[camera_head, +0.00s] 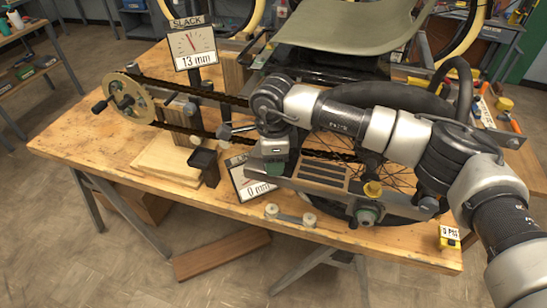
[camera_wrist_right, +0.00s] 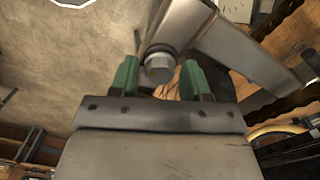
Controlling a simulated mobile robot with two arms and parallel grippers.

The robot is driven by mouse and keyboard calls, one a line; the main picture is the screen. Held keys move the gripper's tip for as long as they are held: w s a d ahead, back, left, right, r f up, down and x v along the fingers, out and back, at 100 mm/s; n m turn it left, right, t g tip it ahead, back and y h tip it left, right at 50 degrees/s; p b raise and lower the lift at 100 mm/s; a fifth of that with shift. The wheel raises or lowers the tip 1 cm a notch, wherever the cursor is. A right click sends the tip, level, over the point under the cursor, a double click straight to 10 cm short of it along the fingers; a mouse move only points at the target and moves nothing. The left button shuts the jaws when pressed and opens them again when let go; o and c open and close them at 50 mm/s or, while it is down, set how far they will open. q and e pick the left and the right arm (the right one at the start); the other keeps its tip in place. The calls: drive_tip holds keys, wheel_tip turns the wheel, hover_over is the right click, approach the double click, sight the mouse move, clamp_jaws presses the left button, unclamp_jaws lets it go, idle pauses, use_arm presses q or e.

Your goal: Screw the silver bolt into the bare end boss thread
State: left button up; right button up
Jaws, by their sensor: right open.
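In the wrist view a silver hex-headed bolt (camera_wrist_right: 159,66) sits at the end of a grey metal part (camera_wrist_right: 182,22), between the two green fingertips of my right gripper (camera_wrist_right: 160,77). The fingers are apart, with a visible gap on each side of the bolt head. In the head view my right gripper (camera_head: 273,164) points down at the left end of the grey metal frame rail (camera_head: 318,190). The bolt is hidden there behind the gripper. I cannot make out a bare boss thread in either view. My left gripper is not in view.
A slack gauge (camera_head: 194,46) reads 13 mm; a lower gauge (camera_head: 240,181) reads 0 mm. The wooden bench (camera_head: 90,147) is clear at front left.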

drive_tip(key=n, duration=0.7)
drive_tip(key=shift+w, duration=0.1)
drive_tip(key=c, duration=0.5)
drive_tip(key=m, duration=1.1)
drive_tip(key=shift+s+m, duration=0.2)
drive_tip(key=shift+m, duration=0.1)
drive_tip(key=o, duration=0.5)
